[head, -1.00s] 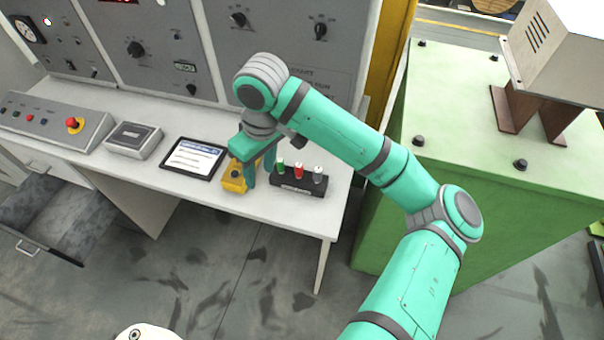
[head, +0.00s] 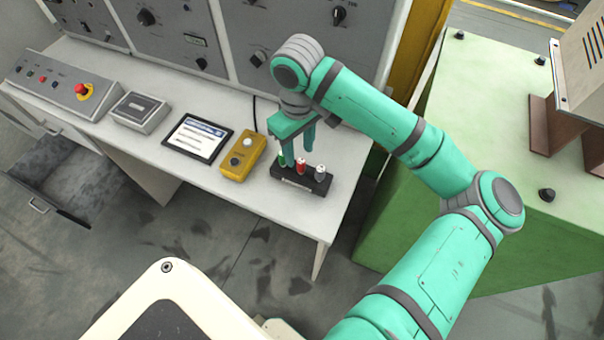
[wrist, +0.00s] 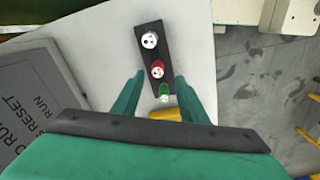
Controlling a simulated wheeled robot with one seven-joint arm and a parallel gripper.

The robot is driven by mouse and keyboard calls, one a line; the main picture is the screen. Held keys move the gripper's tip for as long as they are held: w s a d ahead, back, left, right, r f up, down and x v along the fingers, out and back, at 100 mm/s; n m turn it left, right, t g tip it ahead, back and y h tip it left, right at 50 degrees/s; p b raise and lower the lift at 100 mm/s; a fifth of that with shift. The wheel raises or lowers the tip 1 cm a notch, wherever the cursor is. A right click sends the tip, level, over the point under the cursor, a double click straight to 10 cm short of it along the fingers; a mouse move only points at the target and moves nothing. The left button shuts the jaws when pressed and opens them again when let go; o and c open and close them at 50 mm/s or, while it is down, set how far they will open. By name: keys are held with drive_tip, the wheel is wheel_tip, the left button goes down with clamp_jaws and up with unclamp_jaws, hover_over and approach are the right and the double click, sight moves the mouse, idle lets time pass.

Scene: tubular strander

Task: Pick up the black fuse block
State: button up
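The black fuse block (head: 289,182) lies on the white desk near its right front corner. It carries a green, a red and a white-grey fuse in a row. My gripper (head: 297,148) is above the block, fingers pointing down, near its green and red fuses. In the wrist view the fuse block (wrist: 150,58) stretches away between and beyond the two spread green fingers of my gripper (wrist: 166,78), with the green fuse nearest. The fingers are open with nothing between them gripped. Whether the fingertips touch the block cannot be told.
A yellow pendant box (head: 243,158) lies just left of the block, with a tablet (head: 197,137) and a grey box (head: 139,112) further left. The control cabinet (head: 180,38) stands behind. A green machine housing (head: 450,170) stands right of the desk.

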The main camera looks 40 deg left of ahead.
sight(301, 161)
drive_tip(key=shift+w+d+f, duration=0.1)
drive_tip(key=shift+w+f, duration=0.05)
drive_tip(key=shift+f, duration=1.35)
drive_tip(key=shift+w+d+f, duration=0.1)
drive_tip(key=shift+f, duration=1.35)
clamp_jaws()
